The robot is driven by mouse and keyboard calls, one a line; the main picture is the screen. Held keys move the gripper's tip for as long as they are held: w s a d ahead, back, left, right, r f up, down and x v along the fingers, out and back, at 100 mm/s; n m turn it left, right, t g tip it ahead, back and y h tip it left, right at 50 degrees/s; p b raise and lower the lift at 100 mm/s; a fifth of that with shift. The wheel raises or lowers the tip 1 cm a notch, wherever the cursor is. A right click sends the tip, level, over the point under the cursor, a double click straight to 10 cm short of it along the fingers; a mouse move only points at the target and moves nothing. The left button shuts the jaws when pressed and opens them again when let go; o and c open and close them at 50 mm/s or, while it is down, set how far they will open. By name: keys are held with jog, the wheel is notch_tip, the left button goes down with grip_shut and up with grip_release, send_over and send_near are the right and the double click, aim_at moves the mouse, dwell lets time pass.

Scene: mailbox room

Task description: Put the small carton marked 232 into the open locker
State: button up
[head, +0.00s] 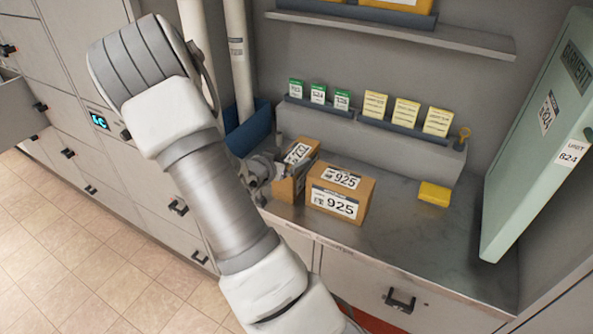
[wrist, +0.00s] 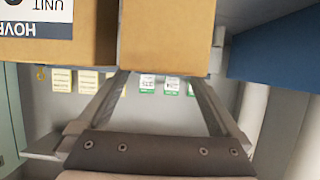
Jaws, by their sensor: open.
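The small brown carton marked 232 (head: 298,154) stands on the grey counter, left of and close to a carton marked 925. My gripper (head: 262,172) is at the left side of the 232 carton, partly hidden by my arm. In the wrist view my gripper (wrist: 160,85) is open, its two fingers spread towards a plain carton face (wrist: 166,38), likely the 232 carton. The carton edge meets the fingertips in the picture; I cannot tell whether they touch. At the left edge a grey locker door or drawer (head: 15,108) stands out from the wall; its inside is not visible.
The 925 carton (head: 340,198) is close beside. A yellow block (head: 434,193) lies on the counter (head: 400,230). Green and yellow cards stand on a ledge behind. A pale green door (head: 545,120) stands at right. A blue object (head: 247,130) is behind my gripper.

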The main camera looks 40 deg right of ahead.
aim_at(296, 154)
jog(key=x, duration=0.4)
jog(key=shift+w+d+f, duration=0.1)
jog(key=shift+d+f, duration=0.1)
jog(key=shift+d, duration=0.1)
jog(key=shift+c, duration=0.2)
jog(key=shift+r, duration=0.1)
grip_shut()
